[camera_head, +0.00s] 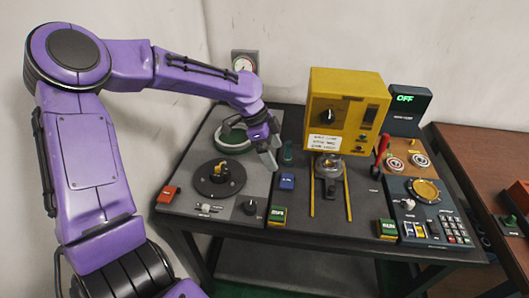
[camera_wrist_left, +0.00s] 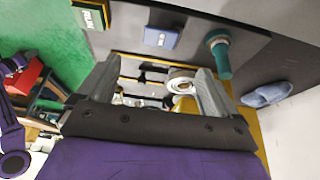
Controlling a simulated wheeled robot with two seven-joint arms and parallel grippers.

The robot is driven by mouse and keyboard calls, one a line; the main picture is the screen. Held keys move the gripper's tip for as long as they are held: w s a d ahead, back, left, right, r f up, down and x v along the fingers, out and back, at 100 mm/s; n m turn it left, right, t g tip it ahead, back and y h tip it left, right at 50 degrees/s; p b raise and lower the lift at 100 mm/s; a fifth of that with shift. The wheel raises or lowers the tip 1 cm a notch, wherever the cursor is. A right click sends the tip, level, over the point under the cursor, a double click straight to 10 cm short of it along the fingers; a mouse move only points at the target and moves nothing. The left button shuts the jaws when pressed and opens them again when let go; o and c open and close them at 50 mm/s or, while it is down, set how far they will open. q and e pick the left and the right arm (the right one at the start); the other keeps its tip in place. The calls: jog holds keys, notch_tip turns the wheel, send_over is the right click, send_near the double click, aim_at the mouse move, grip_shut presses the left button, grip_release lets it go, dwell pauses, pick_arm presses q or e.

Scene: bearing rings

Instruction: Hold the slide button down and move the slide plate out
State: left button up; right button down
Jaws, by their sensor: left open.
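A blue square button (camera_head: 287,181) with a label too small to read sits on the dark table in front of my left gripper; it also shows in the left wrist view (camera_wrist_left: 161,37). I cannot tell for sure that it is the slide button. What looks like the slide plate (camera_head: 329,170) sits under the yellow machine (camera_head: 343,110), between two yellow rails (camera_head: 348,200). My left gripper (camera_head: 273,160) is open and empty, left of the machine and apart from the button. In the left wrist view its fingers (camera_wrist_left: 156,72) are spread. My right gripper is not in view.
A teal knob (camera_head: 287,153) stands near my left gripper. A green button (camera_head: 278,215) sits at the table's front edge and another (camera_head: 387,229) lies right of the rails. A red lever (camera_head: 381,148) and keypad panel (camera_head: 425,208) are at right. A black disc (camera_head: 220,180) is at left.

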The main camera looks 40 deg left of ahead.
aim_at(287, 180)
pick_arm(q)
jog(key=x, duration=0.8)
jog(key=shift+a+f, duration=0.1)
jog(key=shift+f, duration=0.15)
jog(key=shift+d+f, duration=0.3)
jog(key=shift+f, duration=0.25)
jog(key=shift+w+f, duration=0.15)
jog(key=shift+f, duration=0.05)
jog(key=c, duration=1.1)
